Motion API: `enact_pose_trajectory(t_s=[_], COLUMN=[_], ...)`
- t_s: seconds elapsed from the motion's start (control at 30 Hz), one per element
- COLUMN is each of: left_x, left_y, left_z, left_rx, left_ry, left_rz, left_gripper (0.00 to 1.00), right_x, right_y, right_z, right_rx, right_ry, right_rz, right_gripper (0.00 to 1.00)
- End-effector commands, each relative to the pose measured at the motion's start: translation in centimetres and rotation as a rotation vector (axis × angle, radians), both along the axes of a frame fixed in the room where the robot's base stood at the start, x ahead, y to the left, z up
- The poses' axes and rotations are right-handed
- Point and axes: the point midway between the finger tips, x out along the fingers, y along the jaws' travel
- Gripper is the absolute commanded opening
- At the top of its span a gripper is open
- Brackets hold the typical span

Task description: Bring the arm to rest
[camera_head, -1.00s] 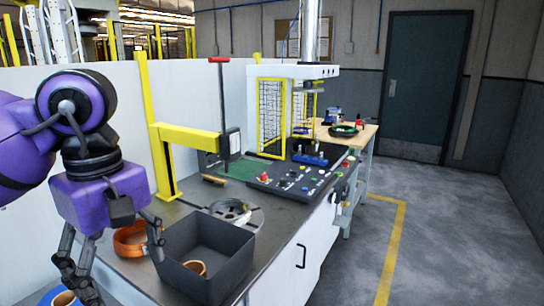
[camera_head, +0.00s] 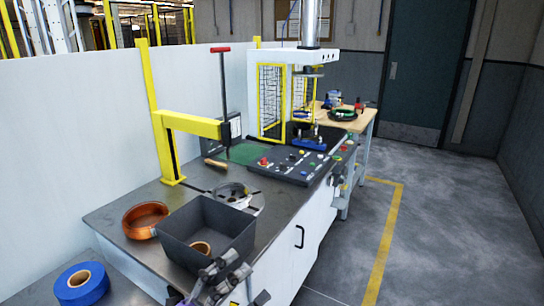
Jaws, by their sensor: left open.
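My left gripper (camera_head: 232,281) shows at the bottom edge of the head view, low in front of the bench and just below the dark open bin (camera_head: 182,247). Its grey jointed fingers are open, and I see nothing between them. Most of the left arm is out of the picture. My right gripper is not in view.
The bench (camera_head: 105,222) carries an orange coil (camera_head: 145,220), a ring inside the bin, a round metal fixture (camera_head: 232,192), a yellow post with an arm (camera_head: 190,125) and a control panel (camera_head: 292,165). A blue roll (camera_head: 80,284) lies lower left. The floor at right is clear.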

Motion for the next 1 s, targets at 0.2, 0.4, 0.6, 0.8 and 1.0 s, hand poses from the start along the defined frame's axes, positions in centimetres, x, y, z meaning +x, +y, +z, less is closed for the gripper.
enact_pose_trajectory(t_s=[0.2,0.4,0.6,0.8,1.0], left_x=[-1.7,-9.8,-19.0,-23.6,-24.1], left_y=[8.5,13.3,14.9,15.0,15.0], left_z=[-14.3,-26.1,-33.6,-36.2,-36.5], left_rx=[-0.317,-0.554,-0.736,-0.816,-0.823], left_ry=[0.664,1.129,1.453,1.588,1.601], left_rz=[0.383,0.664,0.869,0.959,0.966], left_gripper=[0.76,0.76,0.76,0.76,0.76], right_x=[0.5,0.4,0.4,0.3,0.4], right_y=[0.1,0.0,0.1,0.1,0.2], right_z=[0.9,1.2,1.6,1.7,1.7], right_rx=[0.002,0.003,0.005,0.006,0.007], right_ry=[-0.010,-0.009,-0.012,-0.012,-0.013], right_rz=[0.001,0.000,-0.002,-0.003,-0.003], right_gripper=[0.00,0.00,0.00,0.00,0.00])
